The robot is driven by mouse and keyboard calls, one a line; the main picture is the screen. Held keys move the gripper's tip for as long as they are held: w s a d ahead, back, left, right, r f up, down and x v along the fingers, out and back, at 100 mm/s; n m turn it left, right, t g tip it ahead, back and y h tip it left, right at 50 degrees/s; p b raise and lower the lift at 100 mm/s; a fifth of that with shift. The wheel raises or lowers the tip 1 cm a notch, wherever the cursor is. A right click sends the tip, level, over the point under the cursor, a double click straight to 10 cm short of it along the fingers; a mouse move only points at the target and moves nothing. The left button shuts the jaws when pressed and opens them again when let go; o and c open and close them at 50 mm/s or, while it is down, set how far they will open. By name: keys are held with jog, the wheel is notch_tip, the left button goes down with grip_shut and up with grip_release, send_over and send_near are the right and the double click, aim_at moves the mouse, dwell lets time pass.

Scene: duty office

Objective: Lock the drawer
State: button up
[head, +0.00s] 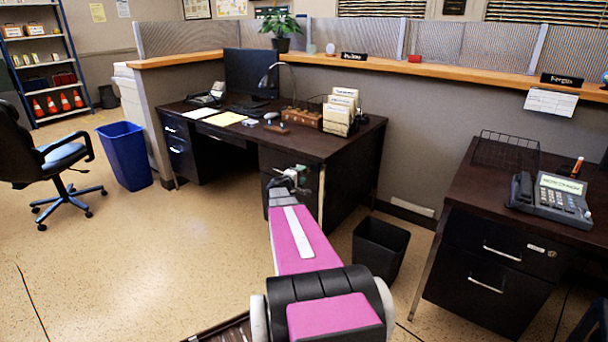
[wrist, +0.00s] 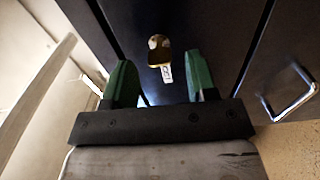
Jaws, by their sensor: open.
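A dark drawer front (wrist: 215,30) fills the upper part of the wrist view. Nothing is held, and contact with the drawer cannot be told. In the head view my gripper (head: 290,178) is at the right pedestal of the middle desk (head: 340,140), partly hiding it.
A silver handle (wrist: 291,96) sticks out at the right of the wrist view. A black bin (head: 381,248) stands right of my arm. The right desk (head: 490,230) has its own drawers and lock. A blue bin (head: 124,157) and chair (head: 60,160) stand left; open floor lies between.

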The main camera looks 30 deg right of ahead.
jog(key=v, duration=0.8)
jog(key=shift+a, duration=0.2)
jog(key=shift+s, duration=0.15)
jog(key=shift+s, duration=0.1)
jog(key=s+a+f+m+g+y, duration=0.1)
jog(key=s+a+y, duration=0.4)
jog(key=a, duration=0.6)
jog(key=s+a+f+m+g+y, duration=0.2)
jog(key=s+a+y, duration=0.4)
jog(key=a, duration=0.6)
jog(key=s+a+f+m+g+y, duration=0.1)
jog(key=s+a+f+g+y, duration=0.2)
jog(key=s+a, duration=0.6)
notch_tip(320, 180, down, 2)
jog(key=a+y, duration=0.2)
jog(key=shift+s+a+g+y, duration=0.25)
jog(key=shift+g+y, duration=0.05)
jog(key=shift+g, duration=0.1)
jog(key=shift+f, duration=0.1)
